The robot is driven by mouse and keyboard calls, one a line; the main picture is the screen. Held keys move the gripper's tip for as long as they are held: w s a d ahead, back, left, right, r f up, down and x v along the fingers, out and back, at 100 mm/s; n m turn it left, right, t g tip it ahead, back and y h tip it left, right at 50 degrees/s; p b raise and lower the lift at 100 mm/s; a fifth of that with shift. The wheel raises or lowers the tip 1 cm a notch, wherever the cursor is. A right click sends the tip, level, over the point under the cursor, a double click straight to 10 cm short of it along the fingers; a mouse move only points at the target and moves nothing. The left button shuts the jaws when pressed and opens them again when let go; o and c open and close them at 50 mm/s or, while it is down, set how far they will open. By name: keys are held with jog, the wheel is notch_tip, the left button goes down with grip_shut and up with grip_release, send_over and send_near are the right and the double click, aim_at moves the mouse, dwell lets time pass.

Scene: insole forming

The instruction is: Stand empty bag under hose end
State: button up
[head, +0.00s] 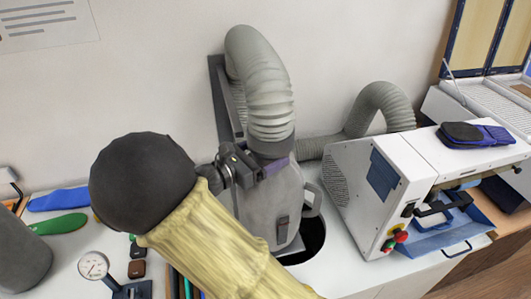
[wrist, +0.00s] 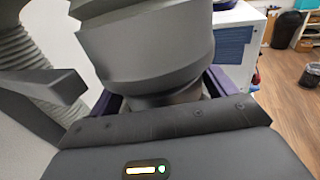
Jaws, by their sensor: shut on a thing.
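The ribbed grey hose (head: 265,95) comes down from the wall and ends in a dark cuff (head: 271,149). The grey bag (head: 270,205), with a dark buckle-like piece on its front, stands upright directly below the cuff. My gripper (head: 262,168) is shut at the bag's neck, just under the cuff. In the wrist view the cuff (wrist: 150,50) fills the middle, with purple jaw parts on both sides and a narrower dark neck (wrist: 165,95) between them. Whether cuff and bag touch cannot be told. My arm hides the bag's lower left and its base.
A white machine (head: 375,190) with a blue tray stands to the right, dark insoles (head: 470,134) on top. A gauge (head: 94,265) and coloured insoles (head: 58,200) lie at left. A second hose (head: 380,105) runs behind.

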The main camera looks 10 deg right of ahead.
jog(key=shift+f, duration=0.1)
jog(key=o, duration=1.8)
jog(key=shift+a, duration=0.15)
jog(key=b+v, duration=0.3)
jog(key=v, duration=0.9)
